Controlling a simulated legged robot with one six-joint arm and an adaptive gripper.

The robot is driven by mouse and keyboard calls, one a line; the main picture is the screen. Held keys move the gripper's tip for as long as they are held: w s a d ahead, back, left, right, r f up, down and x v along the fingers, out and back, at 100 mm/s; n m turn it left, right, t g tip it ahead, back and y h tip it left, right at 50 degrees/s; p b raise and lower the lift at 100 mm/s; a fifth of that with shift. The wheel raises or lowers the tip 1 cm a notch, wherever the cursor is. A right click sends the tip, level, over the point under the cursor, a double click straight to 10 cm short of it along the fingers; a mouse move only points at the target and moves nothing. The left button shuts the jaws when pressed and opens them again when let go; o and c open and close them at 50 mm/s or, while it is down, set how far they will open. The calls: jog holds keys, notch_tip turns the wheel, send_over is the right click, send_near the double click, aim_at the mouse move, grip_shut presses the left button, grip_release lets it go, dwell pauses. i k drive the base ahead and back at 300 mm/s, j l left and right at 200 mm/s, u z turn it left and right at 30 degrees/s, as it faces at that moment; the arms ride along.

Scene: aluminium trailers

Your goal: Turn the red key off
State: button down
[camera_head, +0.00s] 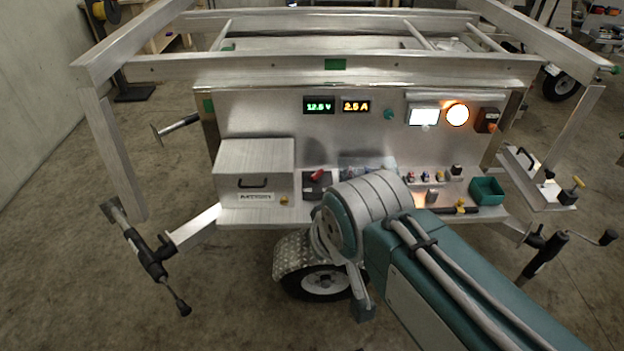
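The red key (317,175) is small in the picture. It sits on a dark switch block (315,188) on the trailer's front shelf, just right of a closed silver box. I cannot make out exactly which way the key is turned. My arm reaches in from the lower right, and its large rounded joint stands just right of and below the key. My gripper cannot be made out; the arm's own joint may hide it.
The silver box (254,170) stands left of the key. Small coloured parts and a green bin (487,190) stand on the shelf to the right. The trailer's top frame (240,70) overhangs the panel. Jack handles (152,258) stick out at the lower left. Open concrete floor lies in front.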

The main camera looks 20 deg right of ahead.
aim_at(316, 176)
jog(key=i+l+z, duration=0.2)
jog(key=i, duration=0.2)
jog(key=i+l+z, duration=0.2)
jog(key=i, duration=0.25)
